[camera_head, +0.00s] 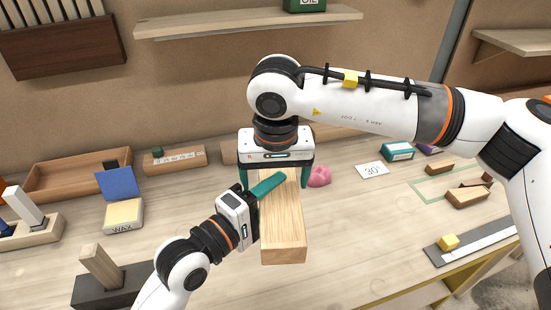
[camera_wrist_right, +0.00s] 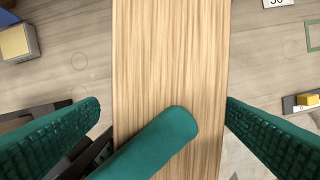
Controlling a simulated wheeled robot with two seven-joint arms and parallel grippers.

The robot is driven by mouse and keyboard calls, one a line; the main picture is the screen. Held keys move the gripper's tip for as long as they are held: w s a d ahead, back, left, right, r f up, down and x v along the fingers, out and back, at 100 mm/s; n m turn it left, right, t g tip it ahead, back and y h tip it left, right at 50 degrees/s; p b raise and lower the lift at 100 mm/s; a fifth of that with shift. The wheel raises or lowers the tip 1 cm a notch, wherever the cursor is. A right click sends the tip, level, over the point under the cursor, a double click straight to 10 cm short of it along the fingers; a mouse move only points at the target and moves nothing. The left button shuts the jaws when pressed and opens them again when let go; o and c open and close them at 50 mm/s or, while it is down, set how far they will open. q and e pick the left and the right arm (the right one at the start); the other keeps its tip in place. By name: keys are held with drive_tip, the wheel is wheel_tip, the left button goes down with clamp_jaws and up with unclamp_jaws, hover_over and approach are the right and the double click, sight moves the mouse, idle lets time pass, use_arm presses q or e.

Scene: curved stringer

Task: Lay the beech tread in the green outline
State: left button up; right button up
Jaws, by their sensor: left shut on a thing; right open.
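The beech tread (camera_head: 284,222) is a long pale wooden block in the middle of the head view, its near end toward me. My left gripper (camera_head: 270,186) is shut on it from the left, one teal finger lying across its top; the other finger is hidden. My right gripper (camera_head: 275,177) is above its far part with the fingers pointing down, open, one on each side. In the right wrist view the tread (camera_wrist_right: 172,60) runs between the two fingers. The green outline (camera_head: 416,192) is on the bench at right, clear of the tread; part of it shows in the wrist view (camera_wrist_right: 309,38).
Small wooden blocks (camera_head: 468,196) lie at the outline's right side. A yellow cube (camera_head: 448,241) sits on a grey strip in front. A 30° card (camera_head: 372,170), pink lump (camera_head: 319,177) and teal box (camera_head: 397,151) stand behind. A wax box (camera_head: 123,216) is at left.

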use_arm(q)
drive_tip(key=shift+r, duration=0.15)
use_arm(e)
drive_tip(key=shift+w+f, duration=0.1)
drive_tip(key=shift+f, duration=0.5)
drive_tip(key=c, duration=1.4)
use_arm(q)
drive_tip(key=o, duration=1.1)
use_arm(e)
drive_tip(key=shift+a, duration=0.1)
drive_tip(key=shift+c, duration=1.2)
use_arm(q)
drive_tip(key=o, duration=0.4)
drive_tip(key=shift+d, duration=0.1)
use_arm(e)
drive_tip(key=shift+a, duration=0.1)
use_arm(q)
drive_tip(key=shift+s, duration=0.1)
